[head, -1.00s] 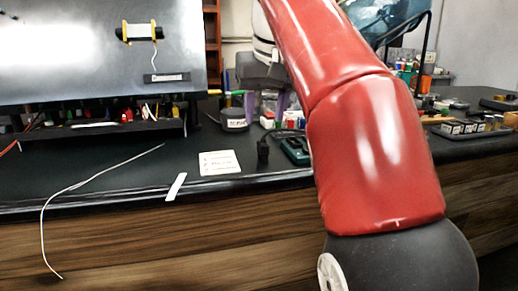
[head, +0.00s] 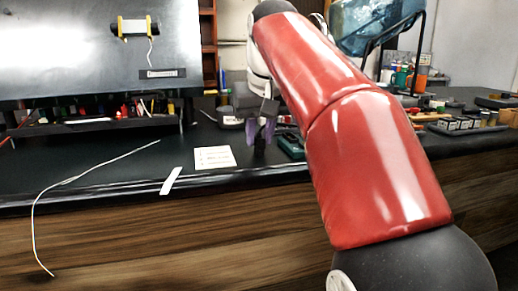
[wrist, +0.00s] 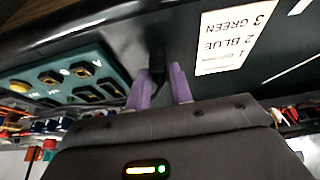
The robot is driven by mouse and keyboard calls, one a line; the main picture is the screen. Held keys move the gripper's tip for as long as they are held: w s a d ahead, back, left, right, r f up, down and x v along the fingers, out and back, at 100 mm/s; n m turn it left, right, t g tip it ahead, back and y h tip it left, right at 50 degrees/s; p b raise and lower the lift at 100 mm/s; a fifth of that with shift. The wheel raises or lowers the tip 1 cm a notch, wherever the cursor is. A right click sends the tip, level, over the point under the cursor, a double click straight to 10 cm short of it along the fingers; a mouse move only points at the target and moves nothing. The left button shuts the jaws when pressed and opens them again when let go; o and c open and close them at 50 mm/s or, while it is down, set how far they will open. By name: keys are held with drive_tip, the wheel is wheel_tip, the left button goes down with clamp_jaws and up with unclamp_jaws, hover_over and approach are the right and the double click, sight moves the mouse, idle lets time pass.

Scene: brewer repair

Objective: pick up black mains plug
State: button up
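The black mains plug (head: 259,145) stands on the dark bench top, right of the white card in the head view. In the wrist view the plug (wrist: 157,62) shows between and just beyond my two purple fingertips. My gripper (head: 261,131) is above the plug with its fingers spread, one on each side of it. In the wrist view my gripper (wrist: 161,79) points at the plug; the fingers look apart, and I cannot tell whether either touches it. The fingers partly hide the plug.
A thin white cable (head: 65,181) hangs over the bench edge. Small boxes (head: 468,123) stand at right.

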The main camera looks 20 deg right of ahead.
sight(260, 137)
clamp_jaws()
wheel_tip(260, 137, up, 6)
drive_tip(key=p, duration=0.3)
drive_tip(key=shift+r, duration=0.15)
drive_tip(key=shift+r+b, duration=0.15)
drive_tip(key=shift+b, duration=0.2)
wheel_tip(260, 137, up, 3)
drive_tip(key=shift+r, duration=0.15)
